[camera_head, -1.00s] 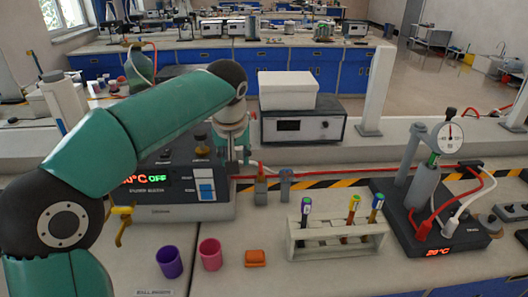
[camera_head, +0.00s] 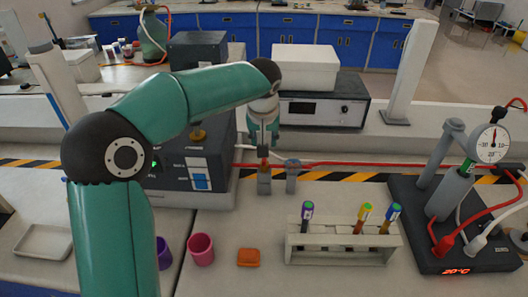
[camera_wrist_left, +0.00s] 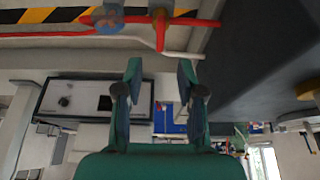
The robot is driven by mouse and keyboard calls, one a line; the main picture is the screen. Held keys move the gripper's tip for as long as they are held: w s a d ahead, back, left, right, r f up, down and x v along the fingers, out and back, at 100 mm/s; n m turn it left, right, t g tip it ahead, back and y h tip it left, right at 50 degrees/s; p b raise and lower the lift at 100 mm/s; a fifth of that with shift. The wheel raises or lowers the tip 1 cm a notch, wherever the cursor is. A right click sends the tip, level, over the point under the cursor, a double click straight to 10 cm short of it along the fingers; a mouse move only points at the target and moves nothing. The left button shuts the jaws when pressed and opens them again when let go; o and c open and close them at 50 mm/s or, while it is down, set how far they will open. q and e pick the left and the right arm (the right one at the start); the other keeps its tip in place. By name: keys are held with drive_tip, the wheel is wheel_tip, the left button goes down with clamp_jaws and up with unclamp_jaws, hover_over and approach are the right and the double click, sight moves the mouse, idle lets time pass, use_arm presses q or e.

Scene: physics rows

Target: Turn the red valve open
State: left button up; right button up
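The red valve (camera_wrist_left: 160,27) is on the red pipe at the top of the left wrist view, its handle standing across the pipe line. In the head view the red valve (camera_head: 264,181) stands behind the work area, left of a second, blue-grey valve (camera_head: 292,180). My left gripper (camera_head: 264,142) is just above and behind the red valve in the head view, partly covering its top. In the left wrist view my left gripper (camera_wrist_left: 158,70) has its fingers apart, with nothing between them, lined up with the red valve. My right gripper is not in view.
A test-tube rack (camera_head: 335,243), an orange block (camera_head: 248,258) and a pink cup (camera_head: 201,249) stand in front. A dark control box (camera_head: 180,170) is close left of the gripper. A gauge device (camera_head: 490,145) is at the right.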

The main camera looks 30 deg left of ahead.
use_arm(q)
drive_tip(key=x, duration=0.8)
drive_tip(key=shift+w+a+f+p, duration=0.1)
drive_tip(key=shift+a+f+p, duration=0.05)
drive_tip(key=shift+f+p, duration=0.2)
